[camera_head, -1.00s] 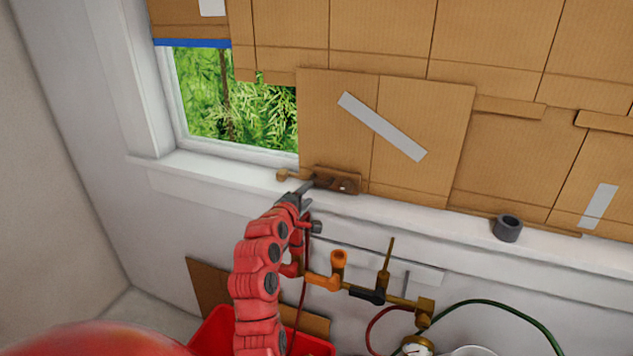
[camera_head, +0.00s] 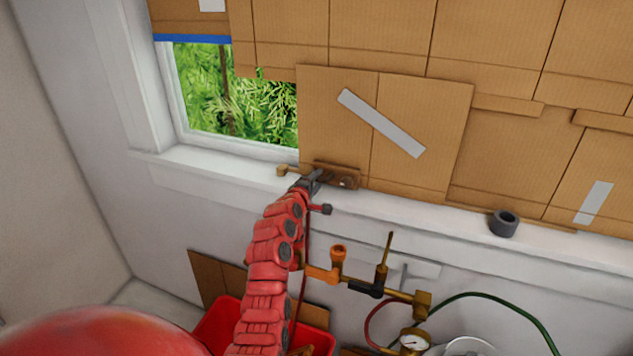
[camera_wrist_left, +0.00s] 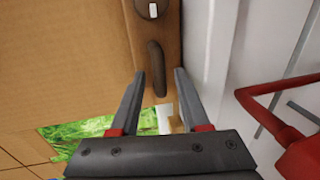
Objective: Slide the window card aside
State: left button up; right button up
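The window card (camera_head: 428,115) is a tan cardboard panel with a slanted grey tape strip, covering part of the window to the right of the green opening (camera_head: 235,100). A brown wooden block (camera_head: 345,178) with a dark handle sits at its lower left edge. My left gripper (camera_head: 316,178) is at this block, just above the sill. In the left wrist view the gripper's fingers (camera_wrist_left: 158,72) are apart, with the dark brown handle (camera_wrist_left: 156,65) between their tips. I see no finger closed on it. My right gripper is not in view.
The white sill (camera_head: 220,168) runs below the card. A dark grey ring (camera_head: 504,223) stands on it to the right. Below are a brass pipe with an orange fitting (camera_head: 337,255), a gauge (camera_head: 414,342), a green hose (camera_head: 500,300) and a red bin (camera_head: 215,327).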

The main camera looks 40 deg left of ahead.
pick_arm(q)
grip_shut()
dwell(1.2)
